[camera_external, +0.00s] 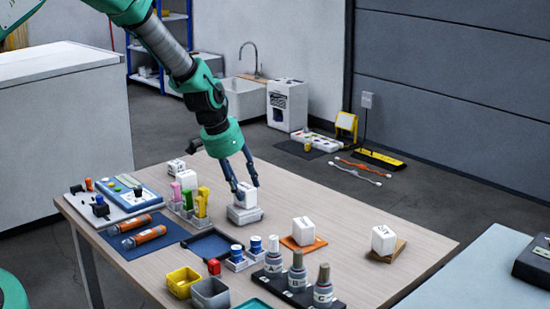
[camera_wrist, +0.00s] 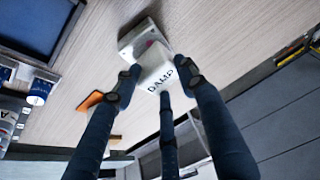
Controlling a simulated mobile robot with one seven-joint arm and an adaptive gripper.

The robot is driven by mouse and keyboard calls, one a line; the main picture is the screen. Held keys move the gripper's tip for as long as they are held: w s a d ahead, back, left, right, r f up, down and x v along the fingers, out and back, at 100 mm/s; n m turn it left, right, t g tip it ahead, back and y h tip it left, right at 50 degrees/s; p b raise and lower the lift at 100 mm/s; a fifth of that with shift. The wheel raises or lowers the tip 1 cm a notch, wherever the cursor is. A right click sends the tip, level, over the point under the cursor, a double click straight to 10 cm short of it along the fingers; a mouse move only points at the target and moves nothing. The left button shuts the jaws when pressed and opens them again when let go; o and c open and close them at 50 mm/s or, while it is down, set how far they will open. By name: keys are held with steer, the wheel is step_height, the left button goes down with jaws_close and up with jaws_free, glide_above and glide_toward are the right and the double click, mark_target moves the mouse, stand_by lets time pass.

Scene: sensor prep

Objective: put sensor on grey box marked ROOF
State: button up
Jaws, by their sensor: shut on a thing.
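My gripper (camera_external: 246,187) points down at the middle of the table. It is shut on a white block, the sensor (camera_external: 248,197), whose face reads DAMP in the wrist view (camera_wrist: 155,78). The fingers press on its sides. A low pale grey box (camera_external: 243,216) is directly under the block; it also shows beyond the block in the wrist view (camera_wrist: 127,42). I cannot tell whether the block rests on the box or hangs just above it. No ROOF marking is readable on this box in either view.
A white block (camera_external: 303,232) is on an orange mat (camera_external: 290,243), and another (camera_external: 384,239) on a brown wooden piece (camera_external: 398,251). Coloured pieces in holders (camera_external: 187,210), a dark blue tray (camera_external: 212,247) and several bottles (camera_external: 297,278) stand nearby. The table's right rear is clear.

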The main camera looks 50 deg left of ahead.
steer(key=shift+f, duration=0.15)
steer(key=o, duration=1.2)
steer(key=shift+r, duration=0.2)
steer(key=p+v, duration=0.2)
steer(key=v, duration=1)
steer(key=shift+p, duration=0.35)
